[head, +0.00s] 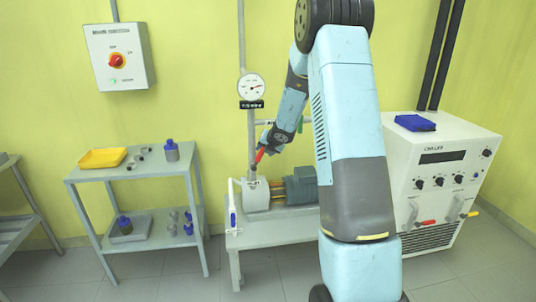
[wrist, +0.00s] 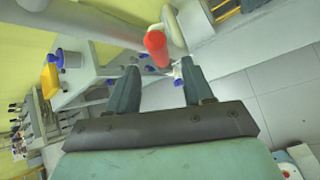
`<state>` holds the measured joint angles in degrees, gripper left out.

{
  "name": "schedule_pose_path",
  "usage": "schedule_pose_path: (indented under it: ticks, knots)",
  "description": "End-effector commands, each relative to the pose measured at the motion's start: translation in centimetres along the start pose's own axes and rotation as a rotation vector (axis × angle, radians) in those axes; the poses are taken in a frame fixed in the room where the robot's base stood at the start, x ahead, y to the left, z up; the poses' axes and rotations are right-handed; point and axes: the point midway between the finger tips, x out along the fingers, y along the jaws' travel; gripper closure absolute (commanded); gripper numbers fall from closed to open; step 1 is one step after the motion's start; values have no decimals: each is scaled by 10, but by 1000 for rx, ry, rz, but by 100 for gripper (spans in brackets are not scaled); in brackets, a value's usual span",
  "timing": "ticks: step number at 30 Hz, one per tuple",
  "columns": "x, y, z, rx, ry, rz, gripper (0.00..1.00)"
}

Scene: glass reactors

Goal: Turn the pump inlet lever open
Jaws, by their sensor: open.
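A red lever (head: 260,155) sits at the vertical grey pipe just above the pump (head: 257,196), tilted in the head view. It also shows in the wrist view as a red grip end (wrist: 156,44), close to the pipe. My gripper (head: 265,146) is at the lever in the head view, and its fingers partly hide it there. In the wrist view my gripper (wrist: 160,70) is open, with one finger each side and the red grip just beyond the tips, roughly centred between them. I cannot tell whether a finger touches it.
A pressure gauge (head: 251,86) is on the pipe above my gripper. A blue-handled lever (head: 233,220) is on the white hose at the bench's left end. The chiller (head: 440,165) stands right, a shelf cart (head: 100,172) left. The floor between cart and bench is clear.

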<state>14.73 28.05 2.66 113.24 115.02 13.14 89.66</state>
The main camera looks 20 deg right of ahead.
Motion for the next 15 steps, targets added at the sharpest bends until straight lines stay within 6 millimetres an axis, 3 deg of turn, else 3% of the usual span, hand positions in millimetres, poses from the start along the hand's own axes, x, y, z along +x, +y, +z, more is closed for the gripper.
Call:
schedule_pose_path:
  ticks: [15]
  knots:
    - [-10, 9, 0, -7, 7, 4, 49]
